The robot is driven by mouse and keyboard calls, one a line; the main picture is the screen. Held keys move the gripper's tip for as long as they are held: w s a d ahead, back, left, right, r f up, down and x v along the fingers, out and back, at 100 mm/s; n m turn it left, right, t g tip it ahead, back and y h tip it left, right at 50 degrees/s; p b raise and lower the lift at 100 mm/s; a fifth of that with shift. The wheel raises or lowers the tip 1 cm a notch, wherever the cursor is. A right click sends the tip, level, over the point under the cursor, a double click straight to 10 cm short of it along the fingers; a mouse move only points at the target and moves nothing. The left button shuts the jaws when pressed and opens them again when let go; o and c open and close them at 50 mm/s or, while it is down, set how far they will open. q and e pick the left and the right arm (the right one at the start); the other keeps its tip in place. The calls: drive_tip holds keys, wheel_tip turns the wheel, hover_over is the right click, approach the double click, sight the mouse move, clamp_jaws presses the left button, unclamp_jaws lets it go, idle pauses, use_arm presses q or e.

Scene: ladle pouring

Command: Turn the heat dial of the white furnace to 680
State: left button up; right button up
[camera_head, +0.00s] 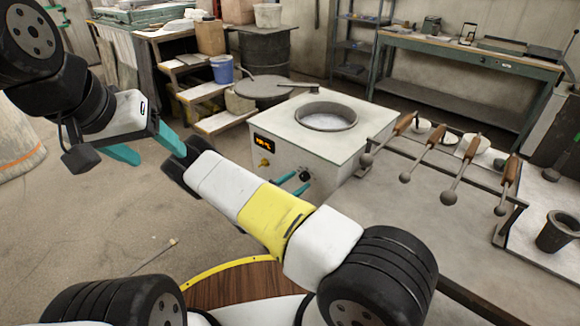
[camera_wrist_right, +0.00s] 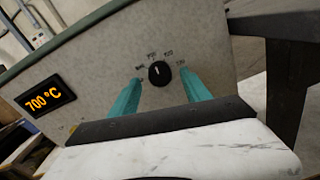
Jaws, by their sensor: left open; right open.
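The white furnace (camera_head: 328,138) stands in the middle of the head view with a round opening on top. Its black heat dial (camera_wrist_right: 159,74) is on the front panel, with small marks around it that are hard to read. The dial's pointer line points roughly up. The orange display (camera_wrist_right: 46,98) reads 700 °C. My right gripper (camera_wrist_right: 160,90) is open, its teal fingers on either side of the dial; I cannot tell whether they touch it. In the head view, the right gripper (camera_head: 294,182) is at the furnace front. My left gripper (camera_head: 147,148) is open and empty, away to the left.
Several ladles with wooden handles (camera_head: 436,158) lie on a rack over the table (camera_head: 420,225) at right. A dark cup (camera_head: 558,232) stands at far right.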

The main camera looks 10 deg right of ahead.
drive_tip(key=shift+w+d, duration=0.25)
drive_tip(key=shift+d, duration=0.15)
clamp_jaws()
drive_tip(key=shift+n, duration=0.3)
drive_tip(key=n, duration=0.4)
drive_tip(key=shift+f+n+t, duration=0.1)
drive_tip(key=shift+n+t, duration=0.2)
drive_tip(key=shift+n, duration=1.9)
